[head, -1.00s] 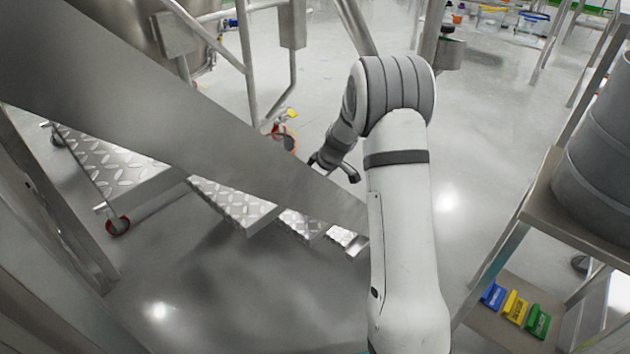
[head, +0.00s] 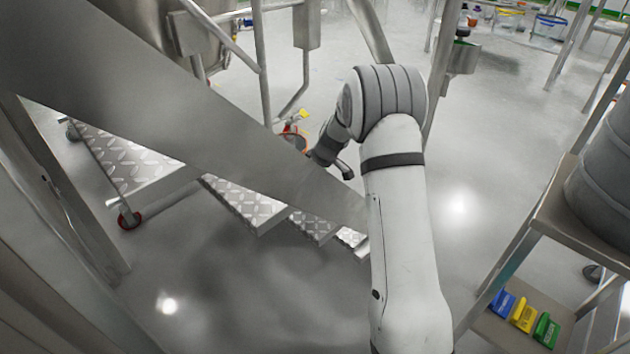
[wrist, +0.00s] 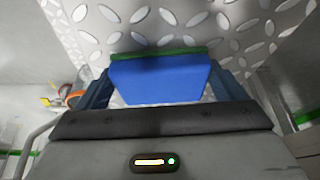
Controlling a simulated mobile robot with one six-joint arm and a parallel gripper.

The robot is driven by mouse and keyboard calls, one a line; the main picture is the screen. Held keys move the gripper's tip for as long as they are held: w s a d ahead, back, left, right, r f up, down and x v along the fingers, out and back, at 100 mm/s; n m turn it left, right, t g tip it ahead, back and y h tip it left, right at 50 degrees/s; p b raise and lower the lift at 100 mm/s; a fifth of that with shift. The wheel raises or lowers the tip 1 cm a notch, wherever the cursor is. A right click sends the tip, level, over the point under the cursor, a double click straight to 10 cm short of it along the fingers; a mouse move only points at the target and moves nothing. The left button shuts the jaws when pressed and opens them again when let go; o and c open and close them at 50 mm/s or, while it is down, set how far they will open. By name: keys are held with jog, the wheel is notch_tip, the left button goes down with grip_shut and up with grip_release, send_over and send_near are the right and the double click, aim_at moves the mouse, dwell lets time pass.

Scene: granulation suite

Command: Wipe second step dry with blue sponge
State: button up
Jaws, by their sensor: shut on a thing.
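My gripper (wrist: 162,78) is shut on the blue sponge (wrist: 160,82) in the wrist view, one finger on each side. The sponge has a green layer along its far edge. A diamond-plate tread (wrist: 185,22) lies just beyond it; I cannot tell whether the sponge touches it. In the head view my gripper (head: 331,160) is small and dark beyond the stair's side rail, and the sponge is hidden. Several diamond-plate treads show below the rail, from a large one at left (head: 130,165) to smaller ones (head: 243,202). No water is clearly visible on them.
The broad metal side rail (head: 190,125) slants across in front of the treads. A rack (head: 560,215) with a grey drum stands at right, with blue, yellow and green items (head: 523,315) on its lower shelf. Metal posts stand beyond my arm.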

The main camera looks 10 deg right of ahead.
jog(key=shift+w+a+p, duration=0.35)
jog(key=shift+w+a, duration=0.7)
jog(key=shift+w, duration=0.4)
jog(key=shift+w+a+p, duration=0.4)
jog(key=shift+w+a, duration=0.7)
jog(key=shift+w, duration=0.35)
jog(key=shift+w+a+p, duration=0.35)
jog(key=shift+w+a, duration=0.7)
jog(key=shift+w, duration=0.4)
jog(key=shift+s+d+f+b, duration=0.1)
jog(key=shift+s+d+b, duration=0.45)
jog(key=shift+s, duration=0.1)
jog(key=shift+s+d+f+b, duration=0.1)
jog(key=shift+s+d+b, duration=0.35)
jog(key=shift+s, duration=0.2)
jog(key=shift+s+d+r+b, duration=0.1)
jog(key=shift+s+d+b, duration=0.1)
jog(key=shift+s+d, duration=0.25)
jog(key=shift+s+d+b, duration=0.15)
jog(key=shift+s+d, duration=0.05)
jog(key=shift+s, duration=0.3)
jog(key=shift+s+d, duration=0.95)
jog(key=shift+s, duration=0.35)
jog(key=shift+s+d, duration=0.95)
jog(key=shift+s, duration=0.4)
jog(key=shift+s+d, duration=0.95)
jog(key=shift+s, duration=0.35)
jog(key=shift+r+p, duration=1.65)
jog(key=shift+r, duration=1.45)
jog(key=shift+r, duration=0.1)
